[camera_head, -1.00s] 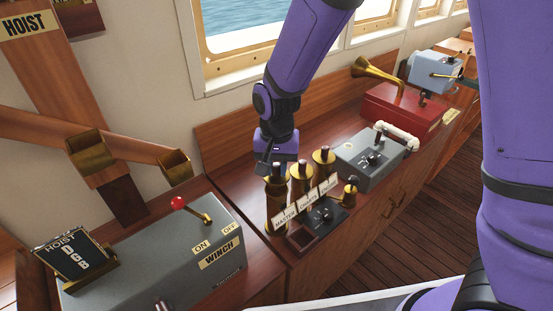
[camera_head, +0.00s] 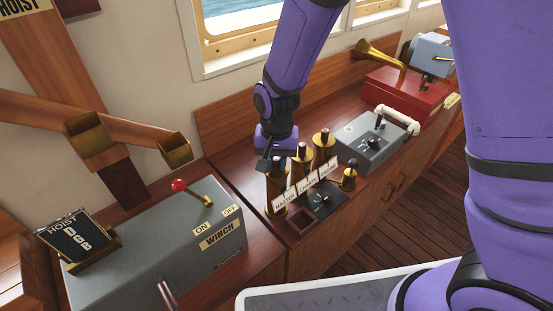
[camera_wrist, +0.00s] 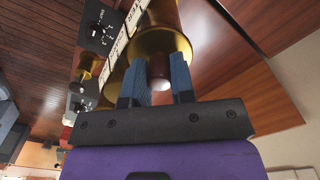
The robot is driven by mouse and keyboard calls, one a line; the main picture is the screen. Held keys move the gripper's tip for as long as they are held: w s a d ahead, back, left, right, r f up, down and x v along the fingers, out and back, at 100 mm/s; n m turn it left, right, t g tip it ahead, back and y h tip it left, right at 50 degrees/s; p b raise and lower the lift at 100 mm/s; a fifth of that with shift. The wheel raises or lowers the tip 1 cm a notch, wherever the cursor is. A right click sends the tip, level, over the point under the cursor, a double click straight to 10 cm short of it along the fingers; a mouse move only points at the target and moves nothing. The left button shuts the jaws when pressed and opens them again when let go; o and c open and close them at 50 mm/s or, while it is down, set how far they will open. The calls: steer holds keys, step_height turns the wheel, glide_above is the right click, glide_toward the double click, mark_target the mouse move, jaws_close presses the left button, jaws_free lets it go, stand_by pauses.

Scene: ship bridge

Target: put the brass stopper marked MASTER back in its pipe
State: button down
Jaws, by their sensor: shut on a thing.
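The MASTER pipe (camera_head: 277,193) is an upright brass tube, the nearest of three in a row, with its white label (camera_head: 285,202) beside it. My gripper (camera_head: 275,163) points down at its top end. In the wrist view, my gripper's two dark fingers (camera_wrist: 157,88) are shut on the knob of the brass stopper (camera_wrist: 159,66). The stopper is in line with a wide brass rim (camera_wrist: 166,40) just beyond the fingertips. The fingers and wrist hide part of the stopper, so I cannot tell whether it is fully seated.
Two other stoppered brass pipes (camera_head: 302,170) (camera_head: 324,150) stand close on the right. A small dark panel with a brass fitting (camera_head: 348,178) is in front. The grey winch box (camera_head: 160,245) with a red-knobbed lever (camera_head: 190,190) stands to the left. A grey box (camera_head: 368,145) lies beyond.

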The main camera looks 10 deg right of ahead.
steer(key=c, duration=0.9)
jaws_free()
step_height(320, 180, up, 11)
steer(key=shift+f, duration=0.1)
